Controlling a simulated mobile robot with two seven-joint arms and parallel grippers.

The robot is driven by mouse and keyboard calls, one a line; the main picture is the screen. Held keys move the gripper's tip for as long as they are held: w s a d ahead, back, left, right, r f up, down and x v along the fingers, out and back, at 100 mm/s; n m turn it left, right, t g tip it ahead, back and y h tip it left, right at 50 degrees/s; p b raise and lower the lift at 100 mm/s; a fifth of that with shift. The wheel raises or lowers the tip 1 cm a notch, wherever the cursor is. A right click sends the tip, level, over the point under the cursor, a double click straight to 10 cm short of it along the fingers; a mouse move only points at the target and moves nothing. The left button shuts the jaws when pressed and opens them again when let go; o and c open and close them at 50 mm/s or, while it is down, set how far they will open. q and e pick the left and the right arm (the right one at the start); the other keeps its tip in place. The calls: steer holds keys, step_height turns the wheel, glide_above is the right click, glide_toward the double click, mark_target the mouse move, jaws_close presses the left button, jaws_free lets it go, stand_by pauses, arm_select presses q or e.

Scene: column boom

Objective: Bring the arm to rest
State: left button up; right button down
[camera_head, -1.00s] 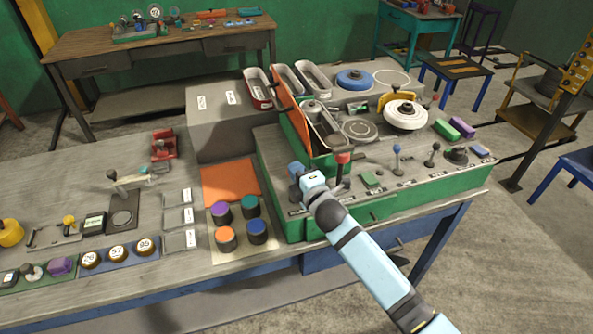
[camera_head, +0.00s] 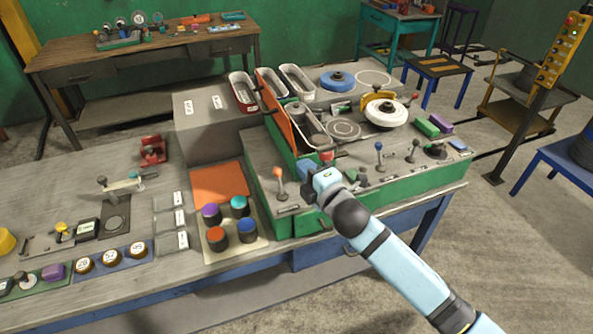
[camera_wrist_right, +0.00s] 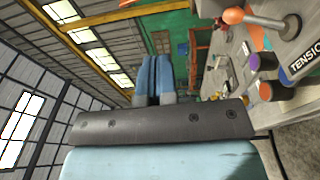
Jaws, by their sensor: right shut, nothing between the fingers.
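My right arm comes in from the lower right in the head view. Its gripper (camera_head: 306,168) is over the front of the green-sided console (camera_head: 320,221), just right of an orange-topped lever (camera_head: 279,177). In the right wrist view my two blue fingers (camera_wrist_right: 153,80) lie together, shut with nothing between them. The orange knob (camera_wrist_right: 233,16) also shows there, to the right of the fingers and apart from them. My left gripper is not in view.
The workbench (camera_head: 135,220) carries colored knobs, an orange sheet (camera_head: 219,184) and small levers. A grey box (camera_head: 205,120) stands behind. On the console are a blue-knobbed lever (camera_head: 379,146) and a white wheel (camera_head: 385,113). Open floor (camera_head: 500,270) lies at the right.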

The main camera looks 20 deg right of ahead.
steer(key=shift+s+r, duration=0.45)
steer(key=shift+s, duration=0.2)
steer(key=shift+w+d, duration=0.1)
steer(key=s+f+m+g+h, duration=0.1)
steer(key=s+f+m+g, duration=0.6)
steer(key=s+f+m, duration=1)
steer(key=s+a+f, duration=0.1)
steer(key=s+f, duration=0.8)
steer(key=shift+s+m, duration=0.2)
steer(key=shift+m, duration=0.1)
